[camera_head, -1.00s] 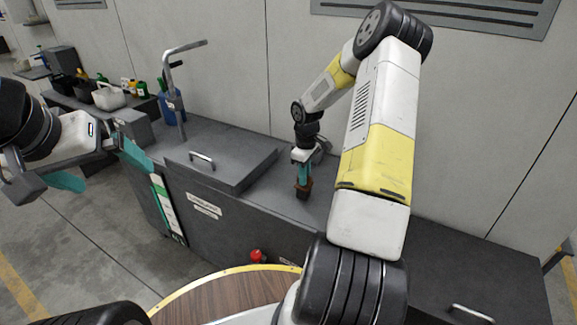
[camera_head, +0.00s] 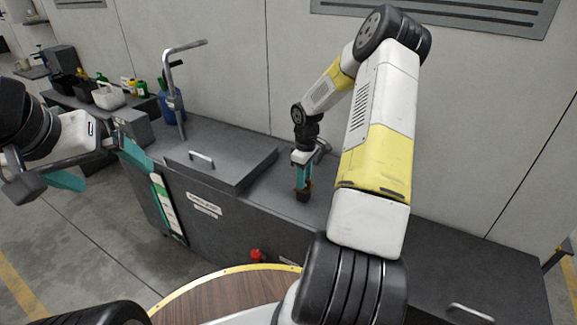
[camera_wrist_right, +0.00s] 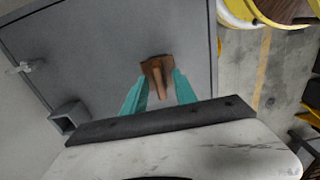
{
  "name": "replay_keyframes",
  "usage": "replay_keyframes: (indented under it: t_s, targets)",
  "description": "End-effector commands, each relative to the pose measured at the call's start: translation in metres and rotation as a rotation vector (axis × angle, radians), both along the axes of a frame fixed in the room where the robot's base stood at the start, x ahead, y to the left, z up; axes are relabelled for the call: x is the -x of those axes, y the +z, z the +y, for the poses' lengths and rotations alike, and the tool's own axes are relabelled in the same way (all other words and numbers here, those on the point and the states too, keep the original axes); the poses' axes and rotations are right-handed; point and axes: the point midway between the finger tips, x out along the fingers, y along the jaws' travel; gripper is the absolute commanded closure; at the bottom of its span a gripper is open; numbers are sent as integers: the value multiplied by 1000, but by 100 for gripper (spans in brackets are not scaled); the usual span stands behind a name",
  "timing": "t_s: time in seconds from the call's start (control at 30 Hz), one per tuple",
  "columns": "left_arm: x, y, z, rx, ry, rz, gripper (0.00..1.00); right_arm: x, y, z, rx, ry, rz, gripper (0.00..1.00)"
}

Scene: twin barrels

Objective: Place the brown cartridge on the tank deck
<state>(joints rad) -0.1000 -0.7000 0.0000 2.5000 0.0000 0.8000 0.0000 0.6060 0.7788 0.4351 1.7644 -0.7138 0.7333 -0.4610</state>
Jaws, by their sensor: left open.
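The brown cartridge (camera_head: 303,195) is upright at the tips of my right gripper (camera_head: 303,180), over the dark grey tank deck (camera_head: 245,206) right of the raised lid. In the right wrist view the cartridge (camera_wrist_right: 157,68) sits between the two teal fingers of the right gripper (camera_wrist_right: 160,80), which close on its sides. Its lower end looks at or very near the deck; I cannot tell whether it touches. My left gripper (camera_head: 100,167) is open and empty at the far left, away from the tank, its teal fingers wide apart.
A raised lid with a handle (camera_head: 202,160) lies left of the cartridge. A bent grey pipe (camera_head: 177,90) rises behind it. A red knob (camera_head: 256,256) is on the tank front. The deck's right part is clear.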

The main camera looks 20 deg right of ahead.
Motion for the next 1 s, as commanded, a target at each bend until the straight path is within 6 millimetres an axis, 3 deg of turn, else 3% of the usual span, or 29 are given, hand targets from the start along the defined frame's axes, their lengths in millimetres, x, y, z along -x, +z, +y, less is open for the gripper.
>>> replay_keyframes:
  t_s: [0.4,0.7,0.87,1.0]
  targets:
    - [0,0,0,0,0,0,0,-1,83,-1,3,-1,-4,66]
    - [0,0,0,0,0,0,0,0,119,1,2,-2,-3,66]
    - [0,0,0,0,0,0,0,10,150,15,26,-27,-29,66]
    - [0,0,0,0,0,0,0,32,198,41,56,-93,-85,66]
